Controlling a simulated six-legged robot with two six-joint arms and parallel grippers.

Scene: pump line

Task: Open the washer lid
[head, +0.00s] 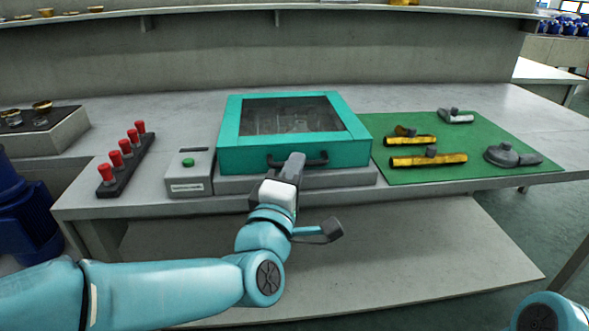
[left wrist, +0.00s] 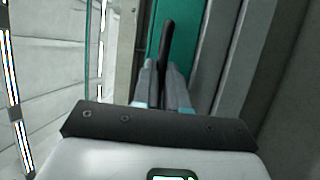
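The washer (head: 232,154) is a teal box on a grey base, in the middle of the bench in the head view. Its teal-framed lid (head: 355,118) has a dark see-through window and lies shut. A dark bar handle (head: 318,160) runs along its front. My left gripper (head: 293,163) is at the middle of the handle. In the left wrist view, the handle (left wrist: 167,42) lies between the two grey fingers (left wrist: 163,85), which appear closed on it with little gap. My right gripper is out of view.
A grey box with a green button (head: 188,162) and a black rack of red-topped pegs (head: 127,165) stand left of the washer. A green mat (head: 440,175) with yellow and grey parts lies to its right. A shelf (head: 200,18) runs above the bench.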

